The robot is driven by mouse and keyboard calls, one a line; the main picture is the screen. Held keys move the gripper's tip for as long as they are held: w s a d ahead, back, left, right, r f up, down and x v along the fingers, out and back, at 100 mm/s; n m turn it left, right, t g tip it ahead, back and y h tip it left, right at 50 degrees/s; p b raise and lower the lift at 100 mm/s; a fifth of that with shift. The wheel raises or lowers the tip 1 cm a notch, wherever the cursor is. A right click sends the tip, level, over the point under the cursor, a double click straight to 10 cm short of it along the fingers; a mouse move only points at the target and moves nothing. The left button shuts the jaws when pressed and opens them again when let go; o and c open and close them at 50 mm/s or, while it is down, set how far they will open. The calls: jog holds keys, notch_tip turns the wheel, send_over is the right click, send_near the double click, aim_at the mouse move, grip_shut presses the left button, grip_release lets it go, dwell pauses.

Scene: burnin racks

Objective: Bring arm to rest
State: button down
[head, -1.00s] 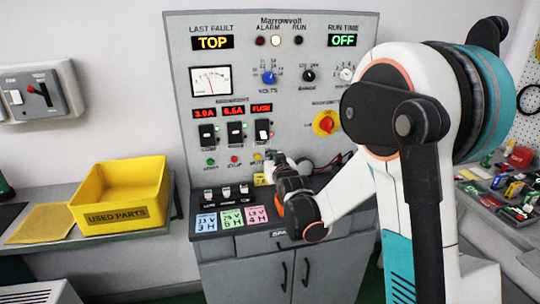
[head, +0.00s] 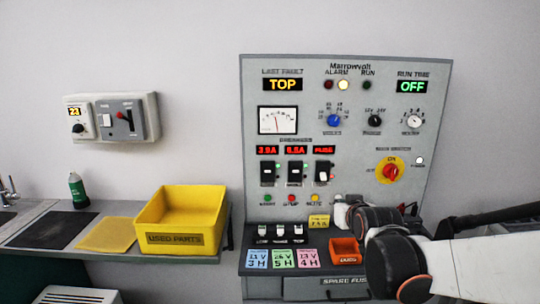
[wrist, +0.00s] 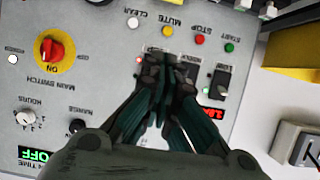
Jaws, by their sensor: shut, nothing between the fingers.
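My arm (head: 470,265) reaches in from the lower right in the head view, bent low in front of the test panel (head: 445,120). Its dark, orange-ringed wrist joints (head: 395,262) are over the right side of the bench ledge. In the wrist view my gripper (wrist: 163,85) has its dark fingers together, with nothing seen between them. The fingers overlap the row of breaker switches in that view, and I cannot tell whether they touch the panel. The fingers are not clear in the head view.
A small orange bin (head: 345,250) sits on the ledge close beside my wrist. Coloured cards (head: 282,258) lie left of it. A yellow used-parts bin (head: 182,220) stands on the left shelf. A red-and-yellow main switch (head: 390,171) juts from the panel.

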jog(key=s+f+g, duration=0.2)
jog(key=s+g, duration=0.1)
jog(key=s, duration=1.2)
jog(key=s+f+g, duration=0.2)
jog(key=s+g, duration=0.1)
jog(key=s, duration=1.2)
jog(key=shift+s+f, duration=0.25)
jog(key=shift+s, duration=0.05)
